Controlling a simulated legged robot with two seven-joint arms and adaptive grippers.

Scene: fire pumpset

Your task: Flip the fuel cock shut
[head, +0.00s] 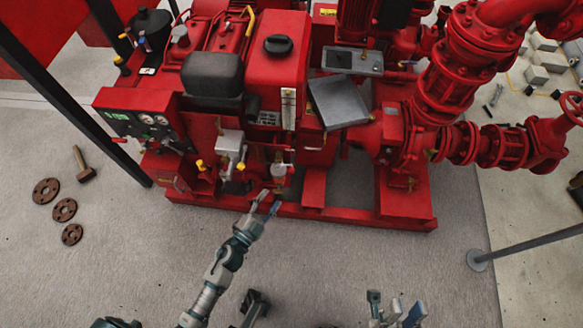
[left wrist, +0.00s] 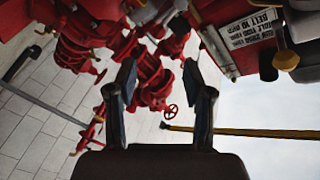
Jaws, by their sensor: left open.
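The fuel cock is too small to make out for certain. A small pale fitting (head: 279,171) sits low on the red pump set's near side, below the red tank (head: 277,75) and its sight gauge (head: 289,108). My left gripper (head: 269,202) is just in front of and below that fitting, with its fingers apart and nothing between them. In the left wrist view the open fingers (left wrist: 162,80) frame red pipework well beyond them; no cock shows there. My right gripper (head: 396,312) is at the bottom edge, partly cut off, away from the machine.
The red base frame (head: 330,216) runs along the machine's near side. A yellow-tipped fitting (head: 240,166) sits left of the pale one. A tilted grey plate (head: 338,102) stands to the right. Brown flanges (head: 64,210) lie on the floor at left. The near floor is mostly clear.

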